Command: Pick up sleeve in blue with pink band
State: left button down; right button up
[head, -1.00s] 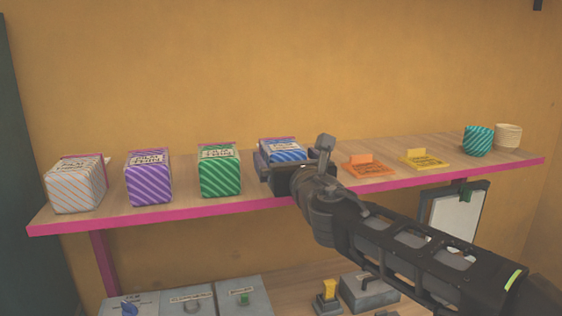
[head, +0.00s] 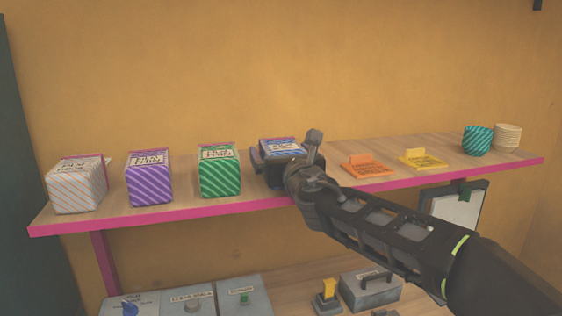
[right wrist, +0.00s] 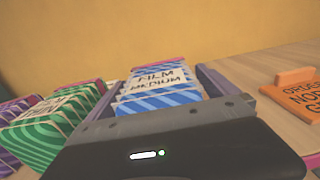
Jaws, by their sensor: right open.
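The blue striped sleeve with a pink band (head: 282,146) stands on the upper shelf, right of the green sleeve. In the right wrist view the blue sleeve (right wrist: 160,88) shows a label reading "FILM MEDIUM", with pink along its far top edge. My right gripper (head: 277,158) is in front of it, and its body hides the sleeve's lower part. In the right wrist view the two fingers of the gripper (right wrist: 165,85) are apart, one on each side of the sleeve. I cannot tell whether they touch it. My left gripper is not in view.
A green sleeve (head: 219,172), a purple sleeve (head: 149,180) and a white-orange sleeve (head: 77,188) stand to the left. An orange plate (head: 366,167) and a yellow plate (head: 423,160) lie to the right. A teal striped cup (head: 477,141) is farther right. The shelf (head: 400,180) has a pink edge.

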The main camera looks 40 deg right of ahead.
jog(key=c, duration=1.7)
jog(key=shift+c, duration=0.2)
notch_tip(320, 180, up, 9)
jog(key=p, duration=0.4)
jog(key=shift+f+p, duration=0.15)
jog(key=shift+p, duration=0.15)
jog(key=shift+r, duration=0.7)
